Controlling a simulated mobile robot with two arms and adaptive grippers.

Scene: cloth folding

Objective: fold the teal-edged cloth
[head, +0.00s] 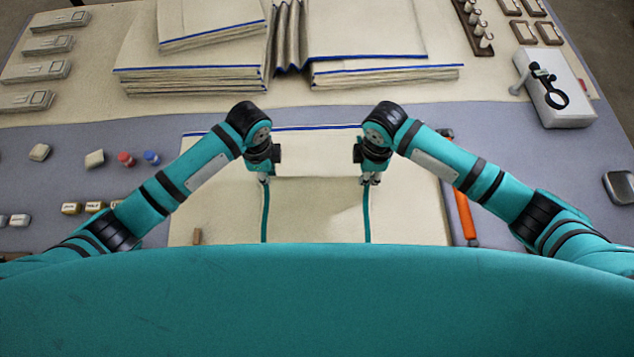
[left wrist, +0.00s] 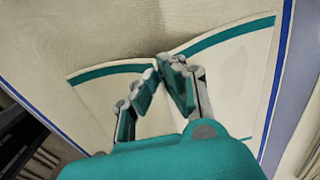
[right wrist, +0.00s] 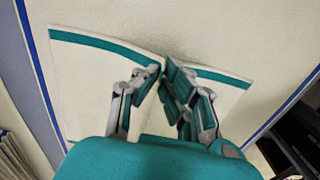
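The cream cloth with teal edges (head: 315,212) lies in the middle of the work area, on a larger cream blue-edged sheet (head: 415,215). Its teal edges run below both grippers in the head view; its near part is hidden by my body. My left gripper (head: 264,178) is shut on one teal edge, and the cloth rises to a peak at its fingertips in the left wrist view (left wrist: 163,66). My right gripper (head: 370,180) is shut on the opposite teal edge, which also peaks between its fingertips in the right wrist view (right wrist: 164,70).
Stacks of folded blue-edged cloth (head: 190,80) (head: 385,75) stand at the back. An orange-handled tool (head: 465,215) lies right of the sheet. Small blocks and red and blue pieces (head: 126,159) lie at left.

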